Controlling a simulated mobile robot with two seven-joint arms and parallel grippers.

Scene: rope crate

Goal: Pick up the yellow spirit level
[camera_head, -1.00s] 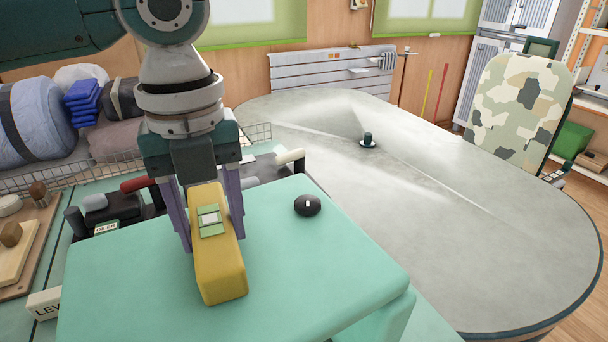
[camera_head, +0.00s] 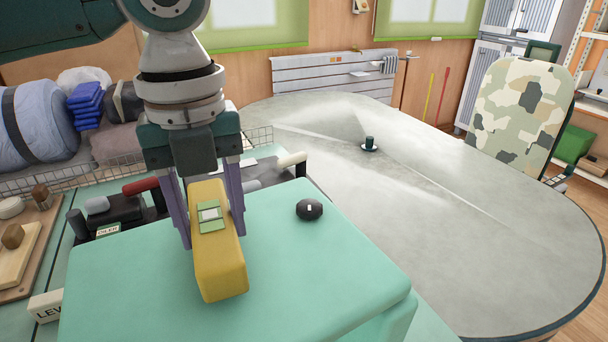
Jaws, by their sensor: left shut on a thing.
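The yellow spirit level (camera_head: 219,267) is a long yellow block with a green-framed pale window on its top. It is at or just above the top of the mint-green box (camera_head: 320,262); I cannot tell whether it touches. My left gripper (camera_head: 208,222) points down with its purple fingers on either side of the level, shut on it. The fingers hide parts of the level's sides. My right gripper is not in view.
A small black round knob (camera_head: 309,209) sits on the mint-green box, right of the level. A tray of tools (camera_head: 115,210) and a label block (camera_head: 46,307) lie to the left. A large grey table (camera_head: 450,230) is mostly bare, with a dark cup (camera_head: 369,143).

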